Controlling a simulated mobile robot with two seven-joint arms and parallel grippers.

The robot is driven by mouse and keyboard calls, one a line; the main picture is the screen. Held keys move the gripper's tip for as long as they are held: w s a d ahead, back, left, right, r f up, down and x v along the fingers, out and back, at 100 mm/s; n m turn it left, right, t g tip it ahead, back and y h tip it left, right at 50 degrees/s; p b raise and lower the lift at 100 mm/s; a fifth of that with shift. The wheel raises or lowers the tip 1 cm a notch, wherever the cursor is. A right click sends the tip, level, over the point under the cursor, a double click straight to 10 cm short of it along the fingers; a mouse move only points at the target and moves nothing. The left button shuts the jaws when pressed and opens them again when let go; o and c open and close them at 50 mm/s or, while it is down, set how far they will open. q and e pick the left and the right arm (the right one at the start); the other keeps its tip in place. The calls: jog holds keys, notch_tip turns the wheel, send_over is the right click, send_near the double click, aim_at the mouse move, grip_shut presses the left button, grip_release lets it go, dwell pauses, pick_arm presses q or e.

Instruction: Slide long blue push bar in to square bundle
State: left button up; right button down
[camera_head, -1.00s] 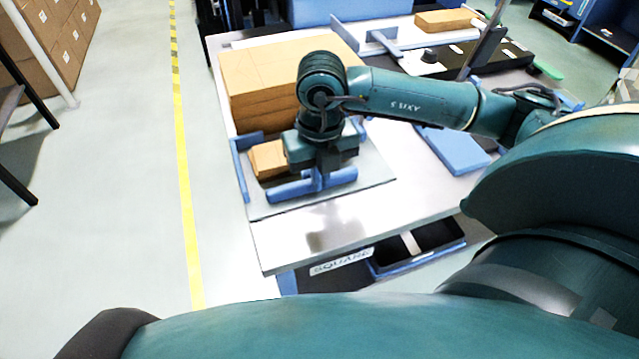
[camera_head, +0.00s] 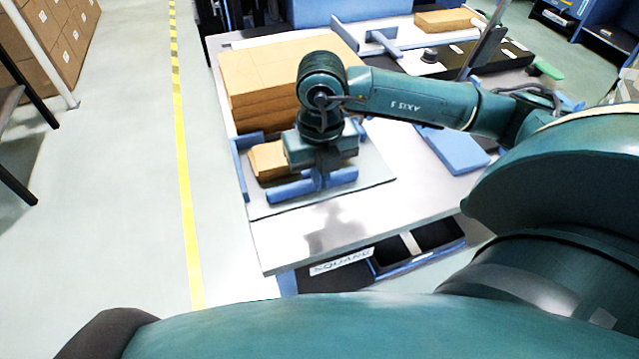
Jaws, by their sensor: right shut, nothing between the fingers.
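The long blue push bar (camera_head: 290,191) lies across the front of a grey plate (camera_head: 374,176), with a short upright handle part at its middle. The small kraft bundle (camera_head: 268,160) sits on the plate just behind the bar's left part, partly hidden by my wrist. I cannot tell whether bar and bundle touch. My right gripper (camera_head: 322,172) points down at the bar's middle, with its jaws shut and nothing between them. The fingertips are hard to make out against the handle, and contact is unclear. My left gripper is out of view.
Blue guides (camera_head: 241,168) stand at the plate's left and back. A tall kraft stack (camera_head: 280,75) is behind. A blue board (camera_head: 455,150) lies to the right. Another blue bar (camera_head: 384,42) and kraft block (camera_head: 446,20) are farther back. The table's front (camera_head: 300,250) is clear.

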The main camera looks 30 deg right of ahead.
jog(key=shift+w, duration=0.1)
jog(key=shift+w+d+b, duration=0.2)
jog(key=shift+w+b, duration=0.05)
jog(key=shift+w, duration=0.55)
jog(key=shift+w+d+b, duration=0.2)
jog(key=shift+w, duration=0.6)
jog(key=shift+w+d+b, duration=0.2)
jog(key=shift+w+b, duration=0.05)
jog(key=shift+w, duration=0.55)
jog(key=shift+s, duration=0.1)
jog(key=shift+s+a, duration=0.2)
jog(key=shift+s, duration=0.6)
jog(key=shift+s+a, duration=0.15)
jog(key=shift+s, duration=0.65)
jog(key=shift+s+a, duration=0.2)
jog(key=shift+s, duration=0.6)
notch_tip(320, 180, up, 7)
jog(key=p, duration=0.5)
